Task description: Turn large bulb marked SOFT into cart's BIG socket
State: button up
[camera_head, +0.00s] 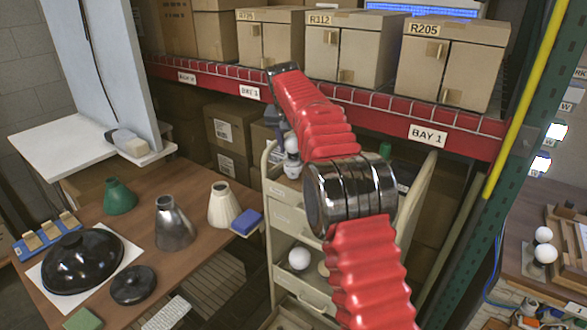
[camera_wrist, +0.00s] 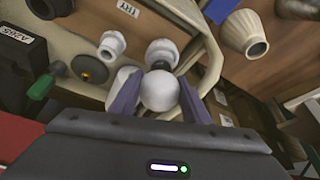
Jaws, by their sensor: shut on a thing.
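In the wrist view my gripper (camera_wrist: 159,92) is shut on a round white bulb (camera_wrist: 159,91), one grey-purple finger on each side. A white socket (camera_wrist: 162,54) shows directly beyond the bulb; I cannot tell whether the bulb touches or sits in it. A second white socket-like piece (camera_wrist: 112,45) stands to its left. No SOFT or BIG marking is readable. In the head view the cream cart (camera_head: 283,215) stands behind my red arm, with a white bulb-like shape (camera_head: 291,144) above a white fitting (camera_head: 293,168) on its top. My gripper is mostly hidden there.
Another white globe (camera_head: 299,259) lies in a lower cart tray. The wooden table at left holds a green shade (camera_head: 119,196), a metal shade (camera_head: 174,224), a cream shade (camera_head: 223,205) and a black dome (camera_head: 82,262). The red shelf edge (camera_head: 465,137) runs behind the cart.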

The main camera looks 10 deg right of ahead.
jog(key=shift+a+f+m+g+h, duration=0.15)
jog(key=shift+m+h, duration=0.1)
jog(key=shift+m, duration=0.55)
jog(key=shift+d+m+g+h, duration=0.1)
jog(key=shift+m+g+h, duration=0.1)
jog(key=shift+m, duration=0.6)
jog(key=shift+a+f+m+g+h, duration=0.15)
jog(key=shift+m+h, duration=0.1)
jog(key=shift+m, duration=0.55)
jog(key=shift+d, duration=0.1)
jog(key=o, duration=0.8)
jog(key=shift+r, duration=0.2)
jog(key=n, duration=0.2)
jog(key=n+t+y, duration=0.1)
jog(key=n, duration=0.2)
jog(key=shift+d+r+y, duration=0.1)
jog(key=shift+d+y, duration=0.05)
jog(key=shift+y, duration=0.15)
jog(key=shift+n+y, duration=0.3)
jog(key=shift+n, duration=0.7)
jog(key=shift+d+n+t+y, duration=0.15)
jog(key=shift+n+y, duration=0.2)
jog(key=shift+n, duration=0.5)
jog(key=shift+n+t+y, duration=0.15)
jog(key=shift+n+y, duration=0.2)
jog(key=shift+n, duration=0.5)
jog(key=shift+n+y, duration=0.7)
jog(key=shift+n, duration=1)
